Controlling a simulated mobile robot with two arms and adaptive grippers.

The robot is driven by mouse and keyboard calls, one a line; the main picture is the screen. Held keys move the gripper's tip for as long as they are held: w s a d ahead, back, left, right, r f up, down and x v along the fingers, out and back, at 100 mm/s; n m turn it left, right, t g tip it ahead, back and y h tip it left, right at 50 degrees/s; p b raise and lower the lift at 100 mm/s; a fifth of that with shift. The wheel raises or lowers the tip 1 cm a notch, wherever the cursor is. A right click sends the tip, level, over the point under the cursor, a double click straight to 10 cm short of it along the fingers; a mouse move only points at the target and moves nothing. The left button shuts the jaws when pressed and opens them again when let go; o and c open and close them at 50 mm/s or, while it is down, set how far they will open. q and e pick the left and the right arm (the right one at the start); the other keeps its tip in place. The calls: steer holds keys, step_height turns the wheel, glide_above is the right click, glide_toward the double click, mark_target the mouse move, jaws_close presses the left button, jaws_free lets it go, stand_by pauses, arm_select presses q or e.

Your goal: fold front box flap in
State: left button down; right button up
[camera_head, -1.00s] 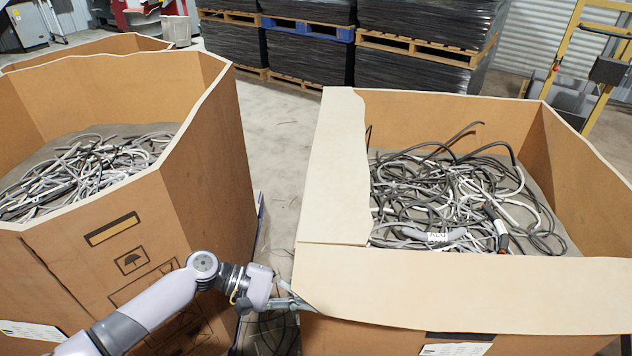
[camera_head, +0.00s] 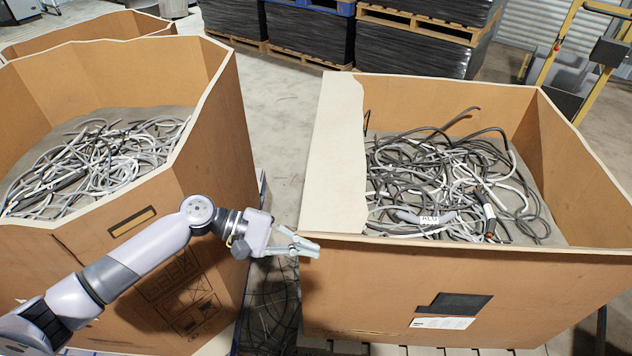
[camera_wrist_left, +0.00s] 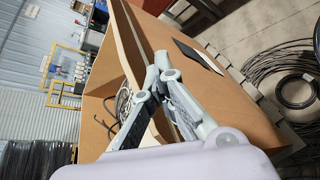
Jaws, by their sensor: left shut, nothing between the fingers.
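The right-hand cardboard box (camera_head: 400,290) stands upright with its top open. Its front rim shows as a thin edge, and no front flap stands out over the front wall; the flap itself is hidden from the head view. A cream left flap (camera_head: 336,160) lies along the left side of the opening. My left gripper (camera_head: 317,250) is shut and empty at the box's front left corner, close to the rim; I cannot tell whether it touches. In the left wrist view its fingers (camera_wrist_left: 162,68) come together in front of the box wall (camera_wrist_left: 235,110). My right gripper is not in view.
Tangled cables (camera_head: 450,185) fill the right-hand box. Another box (camera_head: 215,150) with cable scrap stands close on the left, with a narrow gap between. Black wrapped stacks on pallets (camera_head: 415,40) stand behind. A yellow frame (camera_head: 560,40) stands at the back right.

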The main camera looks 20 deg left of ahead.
arm_select(q)
steer(key=w+r, duration=0.2)
steer(key=w, duration=0.1)
steer(key=w+r+p, duration=0.1)
steer(key=shift+w+a+r, duration=0.25)
steer(key=shift+a+r, duration=0.15)
steer(key=w+a+f+b, duration=0.1)
steer(key=w+f+b, duration=0.1)
steer(key=w+b, duration=0.3)
steer(key=w+a+f+b, duration=0.1)
steer(key=w+f+b, duration=0.2)
steer(key=w+b, duration=0.3)
steer(key=w+a+f+b, duration=0.1)
steer(key=w+f+b, duration=0.2)
steer(key=w+b, duration=0.2)
steer(key=shift+w+f+b, duration=0.2)
steer(key=shift+w+b, duration=0.1)
steer(key=shift+w, duration=0.15)
steer(key=shift+r+p, duration=0.35)
steer(key=shift+p, duration=0.1)
steer(key=a+r+p, duration=0.4)
steer(key=r+p, duration=0.1)
steer(key=r, duration=0.2)
steer(key=shift+s+p, duration=0.35)
steer(key=shift+s, duration=0.1)
